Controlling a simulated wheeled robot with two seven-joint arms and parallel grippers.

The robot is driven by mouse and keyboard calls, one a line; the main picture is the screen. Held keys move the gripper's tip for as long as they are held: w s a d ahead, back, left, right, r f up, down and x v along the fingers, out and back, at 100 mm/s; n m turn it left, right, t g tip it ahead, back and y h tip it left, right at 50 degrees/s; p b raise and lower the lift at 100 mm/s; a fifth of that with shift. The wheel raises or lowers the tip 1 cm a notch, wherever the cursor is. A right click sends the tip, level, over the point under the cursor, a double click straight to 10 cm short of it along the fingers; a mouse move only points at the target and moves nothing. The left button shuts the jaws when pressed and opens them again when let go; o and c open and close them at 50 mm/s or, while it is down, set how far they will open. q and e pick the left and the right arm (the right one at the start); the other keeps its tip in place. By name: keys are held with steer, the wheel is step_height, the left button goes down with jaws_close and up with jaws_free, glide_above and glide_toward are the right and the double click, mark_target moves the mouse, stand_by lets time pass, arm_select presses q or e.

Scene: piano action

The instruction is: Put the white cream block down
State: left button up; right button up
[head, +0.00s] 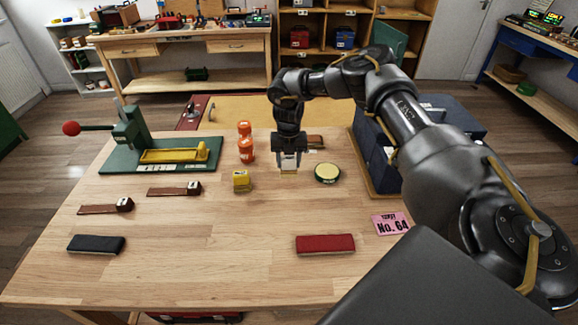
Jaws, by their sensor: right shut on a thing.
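My right gripper (289,165) points down over the middle of the wooden table, between the yellow block and the round tin. It is shut on a small white cream block (289,172), which shows just below the fingertips. The fingers hide most of the block. I cannot tell whether its underside touches the table. My left gripper is out of view.
Around it are a yellow block (241,181), a round tin (327,173) and orange bottles (246,149). A green press (130,158), wooden hammer parts (174,191), a black block (96,244), a red block (325,244) and a pink ticket (390,224) lie farther out.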

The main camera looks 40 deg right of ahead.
mark_target(289, 168)
steer(key=shift+w+d+f+p, duration=0.15)
steer(key=shift+f+p, duration=0.6)
steer(key=shift+f, duration=0.95)
steer(key=shift+f, duration=0.2)
steer(key=o, duration=1.1)
